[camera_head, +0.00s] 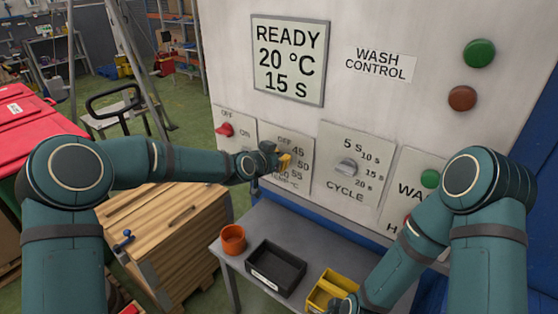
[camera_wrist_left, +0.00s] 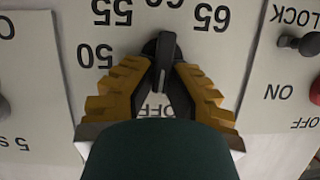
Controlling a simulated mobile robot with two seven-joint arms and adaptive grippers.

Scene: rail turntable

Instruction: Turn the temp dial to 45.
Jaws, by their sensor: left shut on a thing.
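The temp dial (camera_wrist_left: 166,52) is a black knob with a light pointer line. In the left wrist view, which is upside down, the line points towards OFF, with 50, 55 and 65 printed around. The 45 mark shows in the head view beside my left gripper (camera_head: 282,160), whose yellow fingers cover the knob there. My left gripper (camera_wrist_left: 163,72) is shut on the dial, one finger on each side. The display (camera_head: 289,60) reads READY, 20 °C, 15 S. My right gripper (camera_head: 343,304) is low by the yellow bin, mostly cut off by the bottom edge.
A red switch (camera_head: 225,130) sits left of the dial and the cycle knob (camera_head: 346,167) right of it. Green (camera_head: 479,53) and brown (camera_head: 462,98) buttons are higher up. Below are an orange cup (camera_head: 233,239), a black bin (camera_head: 276,267), a yellow bin (camera_head: 327,290) and a wooden crate (camera_head: 165,225).

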